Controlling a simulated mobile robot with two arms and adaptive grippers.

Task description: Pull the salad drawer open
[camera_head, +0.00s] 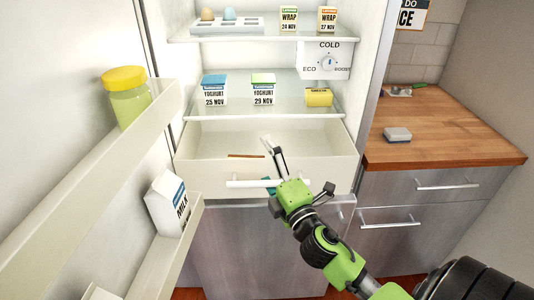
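The white salad drawer (205,172) is at the bottom of the open fridge. It stands out from the fridge, and its inside shows from above. A pale bar handle (240,184) runs across its front. My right gripper (274,152) is at the drawer front, over the right part of the handle. Its grey fingers reach up over the drawer's front edge. The gripper's green body hides part of the handle, so I cannot tell whether the fingers are closed on it. My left gripper is not in view.
The fridge door with a yellow-lidded jar (127,98) and a milk carton (168,203) stands open at the left. A shelf with yoghurt cartons (214,90) is above the drawer. A wooden counter (440,130) is at the right. A thin brown strip (246,156) shows inside the drawer.

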